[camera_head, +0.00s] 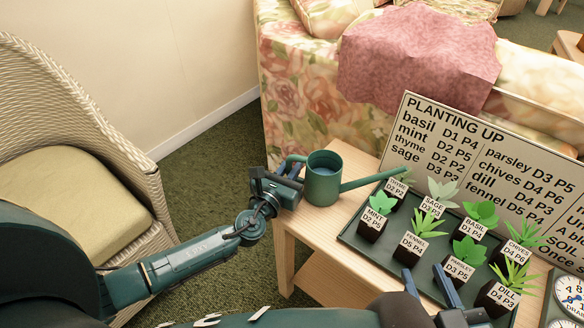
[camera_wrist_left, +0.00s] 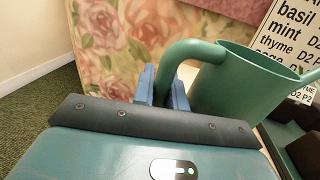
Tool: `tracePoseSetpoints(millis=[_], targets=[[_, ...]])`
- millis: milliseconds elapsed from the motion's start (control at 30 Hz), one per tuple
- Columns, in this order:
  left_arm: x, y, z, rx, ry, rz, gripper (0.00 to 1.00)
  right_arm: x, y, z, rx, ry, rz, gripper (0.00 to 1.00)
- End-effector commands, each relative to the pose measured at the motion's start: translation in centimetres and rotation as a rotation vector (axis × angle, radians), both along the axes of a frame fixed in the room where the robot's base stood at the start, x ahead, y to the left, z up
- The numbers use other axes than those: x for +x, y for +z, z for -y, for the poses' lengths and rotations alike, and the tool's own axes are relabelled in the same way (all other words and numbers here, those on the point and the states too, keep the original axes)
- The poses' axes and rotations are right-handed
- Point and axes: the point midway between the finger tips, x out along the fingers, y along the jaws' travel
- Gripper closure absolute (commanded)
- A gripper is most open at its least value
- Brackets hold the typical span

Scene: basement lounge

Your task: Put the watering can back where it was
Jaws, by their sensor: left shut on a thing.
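The green watering can (camera_head: 322,184) is at the left end of the light wooden table (camera_head: 312,228), upright, with its spout pointing right toward the plant tray. Whether its base touches the tabletop is hard to tell. My left gripper (camera_head: 292,178) comes in from the left and is shut on the can's handle. In the left wrist view, the fingers (camera_wrist_left: 162,90) sit either side of the handle, and the can's body (camera_wrist_left: 235,85) is to their right. My right gripper (camera_head: 428,284) is open and empty at the front edge of the plant tray, its fingers apart.
A dark tray (camera_head: 372,250) with several labelled herb pots fills the table's middle. A "PLANTING UP" board (camera_head: 440,135) stands behind it. Clocks (camera_head: 570,295) are at the right. A wicker chair (camera_head: 70,150) is at the left, and a floral sofa (camera_head: 300,90) is behind the table.

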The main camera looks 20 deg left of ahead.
Motion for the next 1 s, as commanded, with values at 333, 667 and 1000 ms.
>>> tracePoseSetpoints(millis=[333,667,1000], targets=[[0.0,-0.3,0.0,0.0,0.0,0.0,0.74,0.0,0.0,-0.1,0.002,0.004,0.023,0.64],[0.0,-0.3,0.0,0.0,0.0,0.0,0.64,0.0,0.0,-0.1,0.002,0.005,0.021,0.64],[-4.0,0.0,-0.6,0.001,-0.001,-0.005,0.64,-0.1,0.1,0.1,-0.002,-0.002,-0.03,0.64]])
